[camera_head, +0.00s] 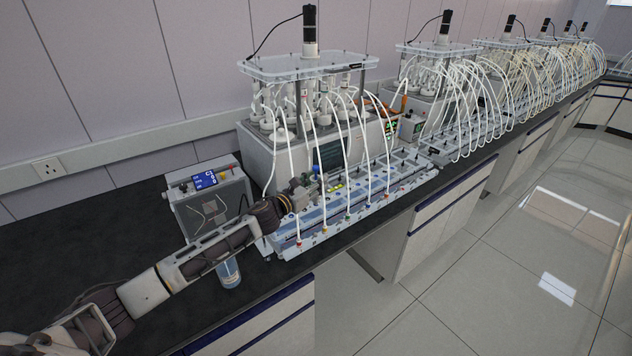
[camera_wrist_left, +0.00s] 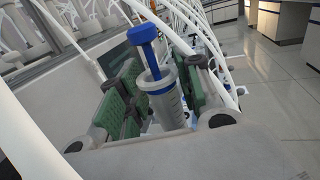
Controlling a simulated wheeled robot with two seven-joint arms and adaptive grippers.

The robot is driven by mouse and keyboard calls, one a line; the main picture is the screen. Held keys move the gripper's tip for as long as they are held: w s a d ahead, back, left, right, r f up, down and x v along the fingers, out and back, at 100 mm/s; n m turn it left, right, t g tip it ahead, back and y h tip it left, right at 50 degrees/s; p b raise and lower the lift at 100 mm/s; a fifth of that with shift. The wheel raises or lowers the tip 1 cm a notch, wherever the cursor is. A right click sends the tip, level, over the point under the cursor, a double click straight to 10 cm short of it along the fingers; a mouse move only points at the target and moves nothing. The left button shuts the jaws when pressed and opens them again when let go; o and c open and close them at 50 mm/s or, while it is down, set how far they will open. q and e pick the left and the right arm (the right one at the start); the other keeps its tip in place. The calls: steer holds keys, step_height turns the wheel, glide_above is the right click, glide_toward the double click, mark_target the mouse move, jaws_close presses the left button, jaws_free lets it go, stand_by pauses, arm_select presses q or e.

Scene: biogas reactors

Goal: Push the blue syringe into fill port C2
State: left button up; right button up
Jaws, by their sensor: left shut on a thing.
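The blue syringe (camera_wrist_left: 162,88) has a blue plunger and a clear barrel. It stands between the green-padded fingers of my left gripper (camera_wrist_left: 150,100), which is shut on it. In the head view my left gripper (camera_head: 300,194) is over the port panel (camera_head: 345,205) in front of the nearest reactor, among the white tubes. My right gripper is not in view.
The nearest reactor (camera_head: 310,145) stands behind the panel, its white tubes (camera_head: 325,218) arching down close around my gripper. A pump box (camera_head: 212,196) stands left of it, and a bottle (camera_head: 229,272) stands near the bench edge. More reactors line the bench to the right.

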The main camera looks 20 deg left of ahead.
arm_select(q)
steer(key=shift+f, duration=0.35)
stand_by(0.5)
steer(key=o, duration=1)
steer(key=shift+v, duration=6)
steer(key=shift+s, duration=0.1)
